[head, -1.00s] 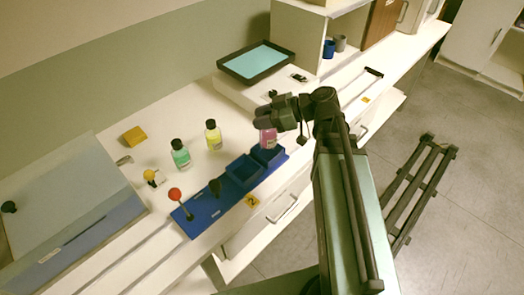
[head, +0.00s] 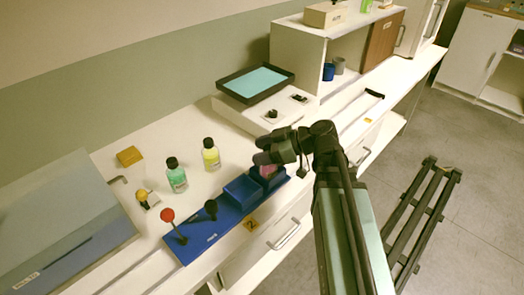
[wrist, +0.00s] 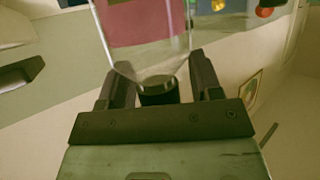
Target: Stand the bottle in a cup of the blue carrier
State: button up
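The bottle (head: 268,171) holds pink liquid and has a dark cap. In the head view it is upright in the far-right cup of the blue carrier (head: 203,236), its lower part hidden by the cup wall. My gripper (head: 262,158) is just above it at the cap. In the wrist view the black cap (wrist: 158,91) sits between the two fingers (wrist: 162,80), with a narrow gap showing beside it, so the fingers look slightly open around it. The pink body (wrist: 145,22) extends beyond the fingertips. The neighbouring cup (head: 242,190) is empty.
A green bottle (head: 176,178) and a yellow bottle (head: 211,156) stand behind the carrier. A black tray with a blue mat (head: 255,82) is farther back.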

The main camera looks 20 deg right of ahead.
jog(key=shift+r, duration=0.2)
jog(key=shift+s+d+r+p, duration=0.1)
jog(key=shift+d+r+p, duration=0.1)
jog(key=shift+d+p, duration=0.15)
jog(key=p+v, duration=0.4)
jog(key=v, duration=0.7)
jog(key=shift+s, duration=0.1)
jog(key=s+a+f+m+g+h+p, duration=0.3)
jog(key=a+f+m+h, duration=0.4)
jog(key=m+h, duration=0.5)
jog(key=shift+s+a+m+g+h+p, duration=0.3)
jog(key=shift+s+a+m+g+p, duration=0.15)
jog(key=shift+a+m+g, duration=0.55)
